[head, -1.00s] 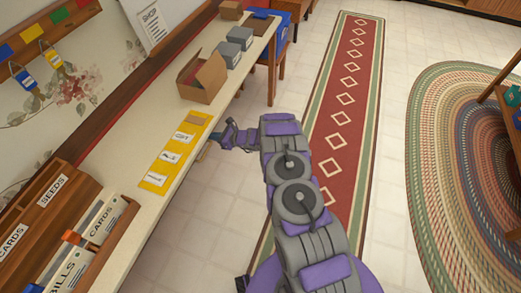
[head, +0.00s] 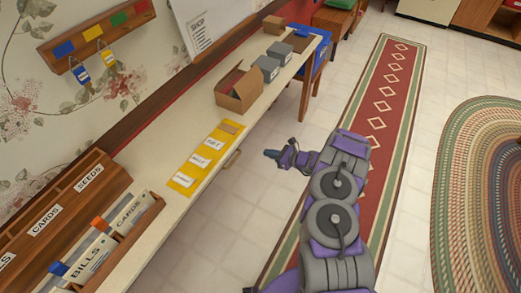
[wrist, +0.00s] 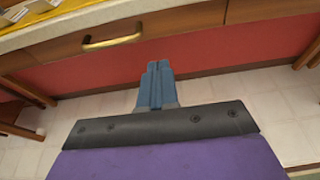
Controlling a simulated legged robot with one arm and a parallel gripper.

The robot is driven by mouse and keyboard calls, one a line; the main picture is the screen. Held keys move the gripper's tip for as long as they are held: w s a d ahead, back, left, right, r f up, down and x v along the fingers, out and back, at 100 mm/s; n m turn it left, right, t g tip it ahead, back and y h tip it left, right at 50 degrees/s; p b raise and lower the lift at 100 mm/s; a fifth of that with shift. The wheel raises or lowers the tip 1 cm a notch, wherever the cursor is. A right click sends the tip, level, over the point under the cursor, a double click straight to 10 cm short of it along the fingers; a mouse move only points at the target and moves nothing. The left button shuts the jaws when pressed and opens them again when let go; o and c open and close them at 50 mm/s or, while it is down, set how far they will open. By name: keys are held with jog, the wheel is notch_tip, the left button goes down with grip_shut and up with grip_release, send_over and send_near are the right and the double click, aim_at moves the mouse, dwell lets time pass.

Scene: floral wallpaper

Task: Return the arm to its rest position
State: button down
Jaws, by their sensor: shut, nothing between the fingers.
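My gripper (head: 270,153) is at the end of my purple and grey arm, out over the tiled floor to the right of the long table (head: 152,135). It is apart from the table and holds nothing. In the wrist view my gripper (wrist: 157,66) shows its two blue fingers pressed together, pointing toward the red panel under the table. A drawer with a brass handle (wrist: 112,41) is above and to the left of the fingertips there. The drawer is shut.
On the table are a yellow mat (head: 206,153) with labelled cards, an open cardboard box (head: 242,90), grey boxes (head: 266,68) and a wooden sorter (head: 84,196). A red runner (head: 385,95) and braided rug (head: 490,180) lie on open floor.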

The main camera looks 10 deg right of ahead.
jog(key=s+a+r+n+g+y, duration=0.1)
jog(key=s+a+r+n+g, duration=0.25)
jog(key=a+r, duration=0.45)
jog(key=s+a+r+n+g+y, duration=0.25)
jog(key=a+r+n, duration=0.25)
jog(key=r, duration=0.6)
jog(key=s+a+r+n+g+h, duration=0.1)
jog(key=s+a+r+n+g, duration=0.15)
jog(key=s+r, duration=0.3)
jog(key=s+a+r+n+g+h, duration=0.1)
jog(key=s+r+n+g, duration=0.1)
jog(key=s+r+n, duration=0.3)
jog(key=s+d+r+n+g+h, duration=0.1)
jog(key=s+d+r+n+h, duration=0.15)
jog(key=s, duration=0.65)
jog(key=s+d+r+n+g+h, duration=0.1)
jog(key=s+r+n+h, duration=0.25)
jog(key=s, duration=0.55)
jog(key=s+d+r+n+t+h, duration=0.1)
jog(key=s+d+h, duration=0.6)
jog(key=s+d, duration=0.7)
jog(key=shift+s+r+n+t, duration=0.25)
jog(key=shift+s+n+t, duration=0.3)
jog(key=shift+n, duration=0.65)
jog(key=shift+w, duration=0.1)
